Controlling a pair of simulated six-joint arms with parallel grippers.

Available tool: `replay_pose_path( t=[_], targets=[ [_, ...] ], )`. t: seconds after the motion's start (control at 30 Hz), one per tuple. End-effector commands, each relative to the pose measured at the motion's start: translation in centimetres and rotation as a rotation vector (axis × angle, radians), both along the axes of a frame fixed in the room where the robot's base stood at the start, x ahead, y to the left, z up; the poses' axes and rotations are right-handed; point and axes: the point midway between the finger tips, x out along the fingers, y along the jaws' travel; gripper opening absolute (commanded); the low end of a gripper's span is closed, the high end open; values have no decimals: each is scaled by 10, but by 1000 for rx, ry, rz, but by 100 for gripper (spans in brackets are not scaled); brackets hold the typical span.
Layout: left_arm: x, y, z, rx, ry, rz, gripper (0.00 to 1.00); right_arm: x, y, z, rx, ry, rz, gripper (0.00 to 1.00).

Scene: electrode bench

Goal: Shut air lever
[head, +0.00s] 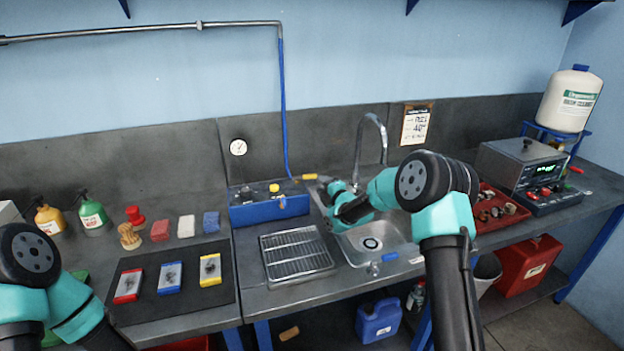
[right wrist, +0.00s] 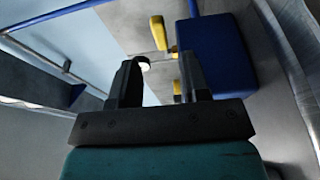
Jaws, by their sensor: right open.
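The air lever is most likely the yellow handle (head: 309,176) at the right end of the blue box (head: 268,208) at the back of the bench. A yellow knob (head: 274,188) sits on the box top. My right gripper (head: 326,182) is just right of the handle. In the right wrist view the open, empty fingers (right wrist: 158,72) face the blue box (right wrist: 218,55). A yellow handle (right wrist: 158,32) shows beyond the fingertips, apart from them. Another yellow part (right wrist: 177,90) is partly hidden by one finger. My left arm shows at lower left, but its gripper is out of view.
A blue hose (head: 284,110) runs down to the box. A round gauge (head: 238,147) is on the back wall. The faucet (head: 372,125) and sink (head: 350,250) are close to my right arm. A metal rack (head: 295,252) lies in front of the box.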

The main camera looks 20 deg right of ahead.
Motion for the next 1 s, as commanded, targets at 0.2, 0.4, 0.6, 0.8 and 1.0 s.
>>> replay_pose_path(
  t=[0.2,0.4,0.6,0.8,1.0],
  targets=[
    [0,0,0,0,0,0,78,32,11,0,-1,-1,0,43],
    [0,0,0,0,0,0,78,55,18,0,0,-1,0,43],
    [0,0,0,0,0,0,78,65,21,0,0,0,-1,43],
    [0,0,0,0,0,0,78,66,21,0,0,0,-1,43],
    [0,0,0,0,0,0,78,66,21,0,0,0,-1,31]
  ],
)
